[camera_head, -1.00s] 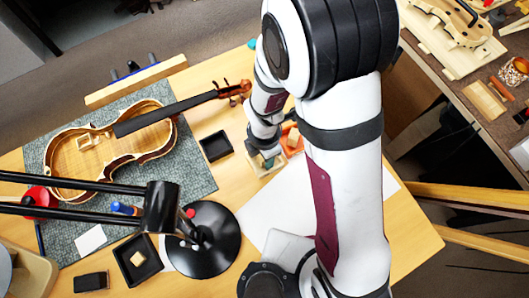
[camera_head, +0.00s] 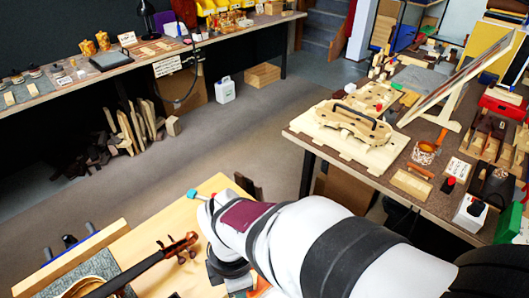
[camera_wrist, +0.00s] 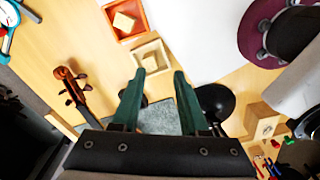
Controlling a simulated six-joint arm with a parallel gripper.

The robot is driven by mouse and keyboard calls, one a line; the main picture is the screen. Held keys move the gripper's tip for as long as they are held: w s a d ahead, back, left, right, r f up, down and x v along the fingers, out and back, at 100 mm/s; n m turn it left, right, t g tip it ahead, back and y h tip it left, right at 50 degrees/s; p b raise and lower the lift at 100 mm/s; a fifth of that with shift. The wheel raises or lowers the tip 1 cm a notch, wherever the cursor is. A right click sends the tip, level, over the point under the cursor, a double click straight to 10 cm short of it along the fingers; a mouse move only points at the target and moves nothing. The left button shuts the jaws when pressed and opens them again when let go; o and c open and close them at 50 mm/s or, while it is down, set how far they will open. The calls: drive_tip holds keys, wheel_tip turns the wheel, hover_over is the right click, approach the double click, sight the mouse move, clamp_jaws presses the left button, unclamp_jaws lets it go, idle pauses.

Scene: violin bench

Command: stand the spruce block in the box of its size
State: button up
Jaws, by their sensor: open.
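In the wrist view my gripper (camera_wrist: 160,73) is open, its two green fingers apart with nothing between them. A pale, square-walled wooden box (camera_wrist: 150,44) lies just beyond the fingertips. Beside it is an orange tray (camera_wrist: 134,36) with a small pale block (camera_wrist: 123,21) in it, cut by the top of the view. I cannot tell whether this is the spruce block. In the head view my arm hides the box and block.
A violin neck and scroll (camera_head: 178,246) lie on the bench at lower left; the scroll (camera_wrist: 72,85) also shows in the wrist view. A round black base (camera_wrist: 215,101) stands right of the fingers. White paper (camera_wrist: 195,30) covers bench beyond the box.

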drive_tip(key=s+d+r+m, duration=0.3)
drive_tip(key=s+d+m, duration=0.2)
drive_tip(key=m, duration=0.8)
drive_tip(key=s+d+r+m+y, duration=0.1)
drive_tip(key=s+d+r+m, duration=0.2)
drive_tip(key=m, duration=1.1)
drive_tip(key=shift+s+d+y, duration=0.3)
drive_tip(key=shift+s+d, duration=0.6)
drive_tip(key=shift+d, duration=0.55)
